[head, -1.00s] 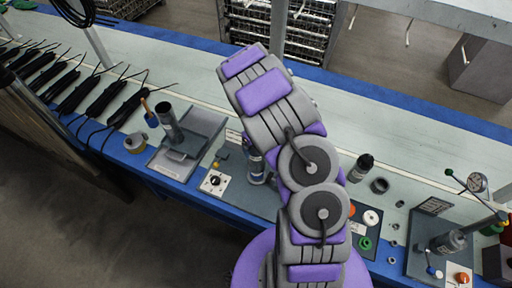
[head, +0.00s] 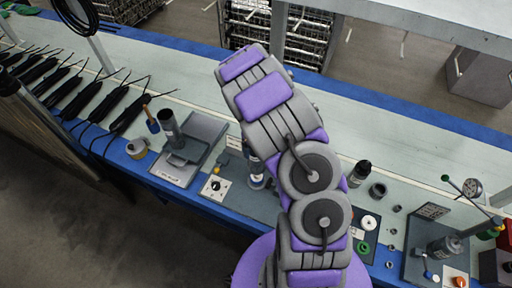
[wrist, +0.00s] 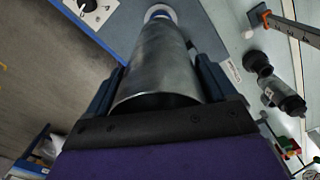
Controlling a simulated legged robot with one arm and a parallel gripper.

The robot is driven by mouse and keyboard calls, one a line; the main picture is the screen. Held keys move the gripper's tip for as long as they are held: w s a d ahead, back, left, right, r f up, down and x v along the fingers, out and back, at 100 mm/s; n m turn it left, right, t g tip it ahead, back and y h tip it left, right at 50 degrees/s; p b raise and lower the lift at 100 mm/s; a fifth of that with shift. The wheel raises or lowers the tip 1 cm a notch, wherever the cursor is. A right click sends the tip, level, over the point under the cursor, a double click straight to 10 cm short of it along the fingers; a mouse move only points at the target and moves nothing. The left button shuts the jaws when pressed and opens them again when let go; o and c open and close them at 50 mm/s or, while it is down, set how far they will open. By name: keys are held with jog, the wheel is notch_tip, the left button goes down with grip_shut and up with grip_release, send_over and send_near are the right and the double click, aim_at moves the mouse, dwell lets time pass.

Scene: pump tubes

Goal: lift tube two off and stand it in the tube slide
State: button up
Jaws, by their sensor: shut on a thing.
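My gripper (wrist: 160,82) is shut on a grey metal tube (wrist: 165,55), with a dark finger on each side of it in the wrist view. The tube's near open end faces the camera. Its far end points at a white-and-blue round seat (wrist: 159,12); I cannot tell whether they touch. In the head view my arm hides the gripper and most of the tube, and the seat (head: 257,183) shows just left of the arm. Left of it is a grey fixture (head: 205,130) with a dark upright tube (head: 168,122), possibly the tube slide.
A white dial panel (head: 215,187) lies between the fixture and the seat. A tape roll (head: 137,149) and black cable bundles (head: 88,97) lie to the left. The bench's back strip is clear.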

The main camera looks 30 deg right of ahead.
notch_tip(320, 180, up, 7)
jog(key=p, duration=0.4)
jog(key=shift+r, duration=0.15)
dwell(0.8)
